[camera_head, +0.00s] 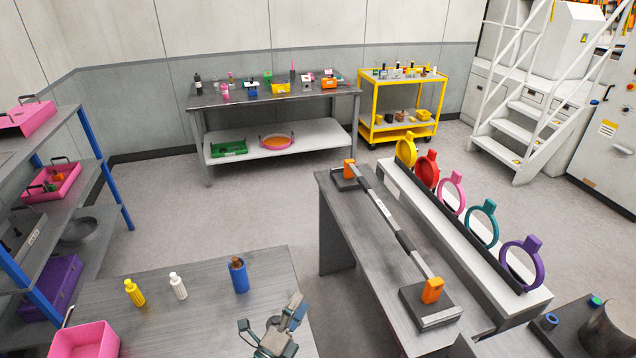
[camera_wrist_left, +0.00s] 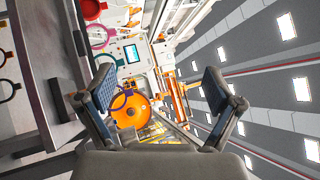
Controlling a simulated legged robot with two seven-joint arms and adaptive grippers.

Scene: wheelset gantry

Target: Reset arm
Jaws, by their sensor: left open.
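My left gripper (camera_head: 275,322) is at the bottom middle of the head view, over the right part of the near grey table (camera_head: 205,318). Its two fingers are spread wide with nothing between them. In the left wrist view the same gripper (camera_wrist_left: 165,95) shows both fingers apart, with orange machinery (camera_wrist_left: 130,110) far beyond them. My right gripper is in neither view.
On the near table stand a yellow bottle (camera_head: 134,293), a white bottle (camera_head: 178,287), a blue bottle (camera_head: 239,276) and a pink bin (camera_head: 85,340). The gantry bench (camera_head: 375,260) with several coloured rings stands to the right. Shelves (camera_head: 60,210) are left. Open floor lies between.

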